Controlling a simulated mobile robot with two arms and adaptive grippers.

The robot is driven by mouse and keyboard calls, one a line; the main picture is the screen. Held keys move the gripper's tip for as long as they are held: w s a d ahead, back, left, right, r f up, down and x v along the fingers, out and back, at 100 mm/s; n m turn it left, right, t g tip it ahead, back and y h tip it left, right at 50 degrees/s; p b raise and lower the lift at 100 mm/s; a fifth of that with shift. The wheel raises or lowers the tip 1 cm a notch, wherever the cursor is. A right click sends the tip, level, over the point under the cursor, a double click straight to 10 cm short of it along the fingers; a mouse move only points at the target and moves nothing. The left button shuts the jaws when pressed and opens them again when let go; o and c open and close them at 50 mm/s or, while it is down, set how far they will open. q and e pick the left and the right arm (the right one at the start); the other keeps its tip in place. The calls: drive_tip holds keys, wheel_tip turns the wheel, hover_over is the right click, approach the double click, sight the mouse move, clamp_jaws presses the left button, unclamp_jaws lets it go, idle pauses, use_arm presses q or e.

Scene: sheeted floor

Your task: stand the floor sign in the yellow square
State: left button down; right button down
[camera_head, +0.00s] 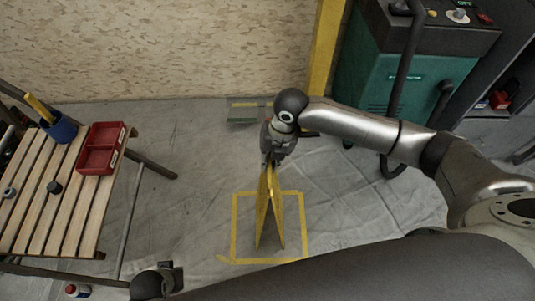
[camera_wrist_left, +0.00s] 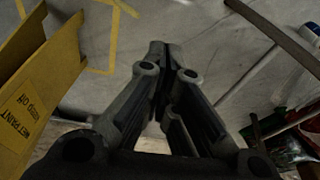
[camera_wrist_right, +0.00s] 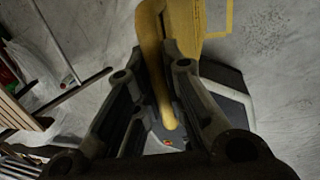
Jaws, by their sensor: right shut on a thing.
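The yellow floor sign (camera_head: 264,210) hangs or stands with its two panels slightly spread, top edge up. In the head view it lies over the yellow taped square (camera_head: 234,225); whether its feet touch the floor I cannot tell. My right gripper (camera_head: 270,158) is shut on the sign's top, and the right wrist view shows the sign (camera_wrist_right: 177,20) between the fingers. My left gripper (camera_wrist_left: 162,52) has its fingertips together, with nothing between them; it is low at the left of the head view. The left wrist view shows the sign's labelled panel (camera_wrist_left: 40,95) at left.
A slatted wooden bench (camera_head: 50,205) at left carries a red tray (camera_head: 103,148) and a blue cup (camera_head: 60,127). A green machine (camera_head: 405,90) and a yellow post (camera_head: 324,60) are at the back. Sheeted floor around the square is clear.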

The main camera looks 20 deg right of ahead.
use_arm(q)
drive_tip(key=shift+w+r, duration=0.1)
drive_tip(key=shift+r, duration=0.3)
use_arm(e)
drive_tip(key=shift+a+f, duration=0.1)
drive_tip(key=shift+f, duration=0.2)
drive_tip(key=c, duration=1.5)
unclamp_jaws()
drive_tip(key=shift+f, duration=0.2)
